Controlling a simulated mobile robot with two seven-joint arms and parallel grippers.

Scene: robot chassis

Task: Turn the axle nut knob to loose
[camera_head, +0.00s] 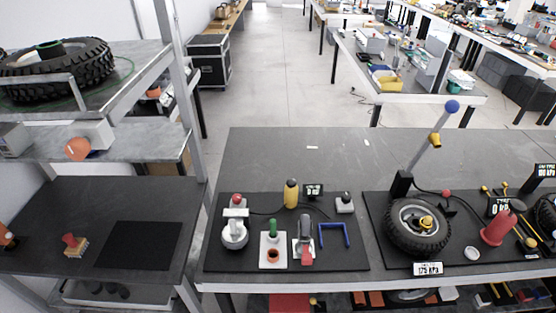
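A small wheel with a black knobby tyre (396,241) lies on a dark mat at the right of the workbench. A yellow knob (426,222) sits at the middle of its pale hub and looks like the axle nut knob. Its turn position is too small to tell. A sign (428,269) reading 175 KPA stands in front of the wheel. Neither of my grippers shows in the head view, and nothing touches the knob.
Behind the wheel rises a slanted grey lever with a blue ball (452,106). A red cone-shaped thing (496,230) stands right of the wheel. Left, a second mat (340,262) holds several small devices. The bench's back part (270,160) is mostly clear. A metal shelf stands farther left.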

